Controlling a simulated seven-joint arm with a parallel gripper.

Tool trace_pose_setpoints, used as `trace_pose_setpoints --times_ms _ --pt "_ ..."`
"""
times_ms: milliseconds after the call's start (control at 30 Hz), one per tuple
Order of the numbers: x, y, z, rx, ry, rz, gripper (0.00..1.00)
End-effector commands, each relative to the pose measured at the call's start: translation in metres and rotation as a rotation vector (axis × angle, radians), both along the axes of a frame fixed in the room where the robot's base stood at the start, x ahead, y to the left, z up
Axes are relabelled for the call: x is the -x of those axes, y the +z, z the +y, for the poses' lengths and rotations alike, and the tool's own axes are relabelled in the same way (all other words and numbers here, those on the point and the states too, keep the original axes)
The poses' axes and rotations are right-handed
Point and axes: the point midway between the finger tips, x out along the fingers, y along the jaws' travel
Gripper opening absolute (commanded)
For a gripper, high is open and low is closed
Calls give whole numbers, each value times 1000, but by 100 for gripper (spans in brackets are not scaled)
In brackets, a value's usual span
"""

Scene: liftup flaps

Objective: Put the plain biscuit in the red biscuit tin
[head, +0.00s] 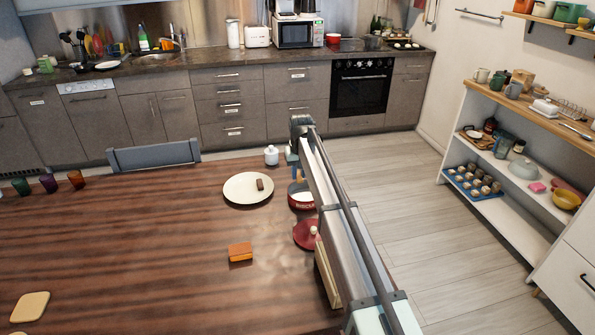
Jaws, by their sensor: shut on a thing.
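The red biscuit tin (301,202) stands open on the table's right part, partly hidden by my arm. My gripper (297,181) points down right over the tin's mouth. It is shut on a small pale thing, apparently the plain biscuit, which is mostly hidden; I cannot tell how far it is inside the rim. A round red lid (306,235) with a pale knob lies nearer me, partly behind my arm. A dark brown biscuit (260,184) lies on the cream plate (240,191) left of the tin.
A white lidded jar (271,156) stands behind the tin. An orange block (240,251) lies in front of the plate, and a tan square board (30,306) at front left. Several coloured cups (48,183) stand at far left. The wooden table's (130,240) middle is clear.

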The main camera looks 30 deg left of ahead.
Motion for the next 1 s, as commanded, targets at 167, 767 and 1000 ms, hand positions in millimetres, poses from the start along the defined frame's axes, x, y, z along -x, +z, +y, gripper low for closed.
trace_pose_setpoints --times_ms 167,767,1000 --pt "0 -7 0 0 0 0 0" --pt "0 -49 0 0 -2 1 0" --pt "0 -54 0 0 -2 0 0"
